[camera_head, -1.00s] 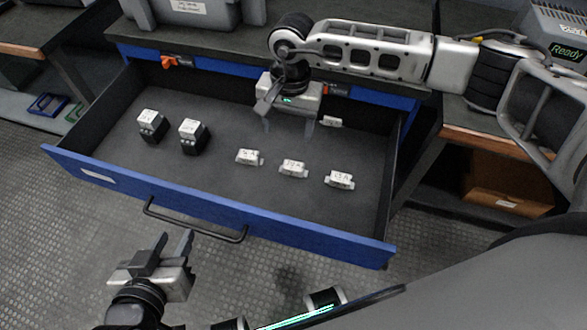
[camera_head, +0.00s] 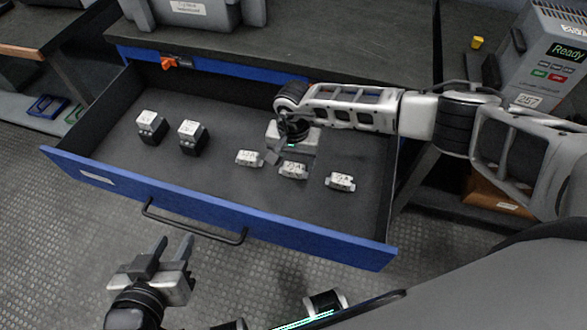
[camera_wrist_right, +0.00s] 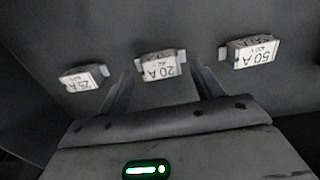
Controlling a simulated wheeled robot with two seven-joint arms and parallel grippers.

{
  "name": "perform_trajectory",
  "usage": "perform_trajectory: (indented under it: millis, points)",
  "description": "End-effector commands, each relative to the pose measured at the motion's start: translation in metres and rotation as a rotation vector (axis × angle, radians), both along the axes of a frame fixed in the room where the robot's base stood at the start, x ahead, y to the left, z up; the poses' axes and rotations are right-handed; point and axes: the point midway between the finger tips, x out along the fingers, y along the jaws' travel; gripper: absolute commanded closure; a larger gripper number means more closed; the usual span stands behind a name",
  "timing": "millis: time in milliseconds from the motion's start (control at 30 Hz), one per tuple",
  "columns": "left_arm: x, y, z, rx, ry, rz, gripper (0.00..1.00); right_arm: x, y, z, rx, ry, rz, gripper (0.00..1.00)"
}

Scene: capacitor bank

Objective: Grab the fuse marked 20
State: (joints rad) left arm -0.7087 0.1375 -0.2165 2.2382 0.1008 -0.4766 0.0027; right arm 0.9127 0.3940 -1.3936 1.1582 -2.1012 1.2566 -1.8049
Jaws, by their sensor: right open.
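The fuse marked 20 A (camera_head: 293,171) is a small white block with metal end tabs, lying in the open blue drawer as the middle of three in a row. In the right wrist view the 20 A fuse (camera_wrist_right: 162,67) sits ahead between the two finger tips. My right gripper (camera_head: 288,159) is open and empty, low over the drawer just behind this fuse; its fingers (camera_wrist_right: 160,82) are spread to either side, with no clear contact. My left gripper (camera_head: 172,246) is open and empty in front of the drawer, outside it.
A 50 A fuse (camera_wrist_right: 255,53) and a 25 A fuse (camera_wrist_right: 84,79) flank the 20 A one. Two black-and-white blocks (camera_head: 152,127) (camera_head: 193,137) stand at the drawer's left. The blue drawer front (camera_head: 215,205) has a black handle (camera_head: 195,225). A "Ready" device (camera_head: 550,60) stands right.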

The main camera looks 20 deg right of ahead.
Motion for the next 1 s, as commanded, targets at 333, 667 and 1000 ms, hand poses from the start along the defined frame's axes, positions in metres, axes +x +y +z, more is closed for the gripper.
perform_trajectory:
  millis: [333,667,1000]
  points:
    - [0.0,0.0,0.0,-0.001,-0.006,-0.001,0.64,0.0,0.001,-0.023,0.002,-0.001,0.0,0.35]
    - [0.0,0.0,0.001,-0.001,-0.007,-0.002,0.64,0.0,0.0,-0.023,0.002,-0.001,0.0,0.85]
    - [0.0,0.0,0.0,0.0,-0.003,-0.002,0.64,0.001,0.001,-0.018,0.002,-0.002,0.0,0.85]
